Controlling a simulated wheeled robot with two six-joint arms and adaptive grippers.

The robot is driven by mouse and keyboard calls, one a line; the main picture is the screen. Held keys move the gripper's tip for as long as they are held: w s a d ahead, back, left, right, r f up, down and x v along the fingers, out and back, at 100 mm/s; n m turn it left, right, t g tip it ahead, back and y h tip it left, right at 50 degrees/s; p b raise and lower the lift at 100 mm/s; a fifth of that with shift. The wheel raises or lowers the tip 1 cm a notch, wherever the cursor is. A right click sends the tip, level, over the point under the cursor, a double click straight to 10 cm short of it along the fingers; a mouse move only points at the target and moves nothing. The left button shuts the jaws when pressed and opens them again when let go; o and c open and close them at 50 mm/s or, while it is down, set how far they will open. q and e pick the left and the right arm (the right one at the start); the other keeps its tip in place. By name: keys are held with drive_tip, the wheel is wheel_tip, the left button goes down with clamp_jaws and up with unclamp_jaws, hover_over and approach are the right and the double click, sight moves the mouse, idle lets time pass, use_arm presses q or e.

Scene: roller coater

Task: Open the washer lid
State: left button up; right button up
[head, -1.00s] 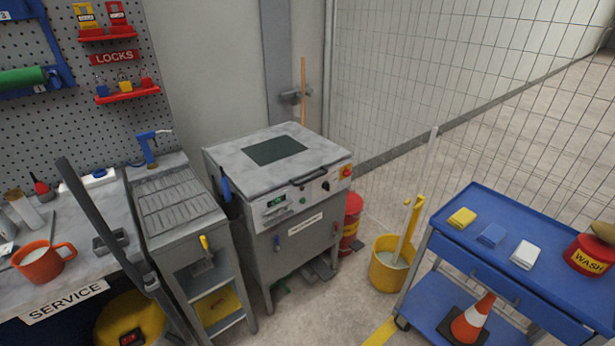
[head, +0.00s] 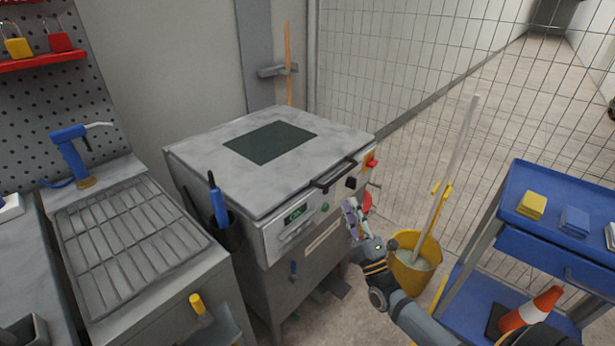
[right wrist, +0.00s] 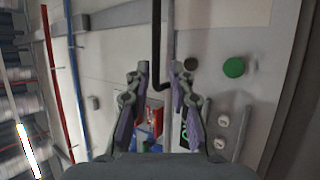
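The washer is a grey metal box whose flat lid (head: 210,160) lies closed, with a dark square panel (head: 270,142) on top. A black bar handle (head: 333,175) sticks out from the lid's front edge. My right gripper (head: 350,208) is in front of the washer, just below and right of the handle. In the right wrist view, the gripper's two fingers (right wrist: 159,85) are apart. The black handle (right wrist: 157,40) shows between and beyond the fingertips there; I cannot tell whether they touch it. My left gripper is out of view.
A control panel with a green display (head: 295,214) is on the washer's front. A holder with a blue-handled tool (head: 218,205) hangs at its left side. A yellow mop bucket (head: 413,268) and a blue cart (head: 515,225) stand to the right. A ribbed sink bench (head: 130,240) is at left.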

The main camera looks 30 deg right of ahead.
sight(340, 174)
drive_tip(key=b+x, duration=0.1)
drive_tip(key=x, duration=0.8)
drive_tip(key=shift+d+r, duration=0.2)
drive_tip(key=shift+r, duration=0.05)
drive_tip(key=shift+w+r, duration=0.15)
drive_tip(key=shift+w, duration=0.2)
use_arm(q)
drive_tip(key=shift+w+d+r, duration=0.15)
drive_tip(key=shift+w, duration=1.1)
use_arm(e)
drive_tip(key=c, duration=0.4)
clamp_jaws()
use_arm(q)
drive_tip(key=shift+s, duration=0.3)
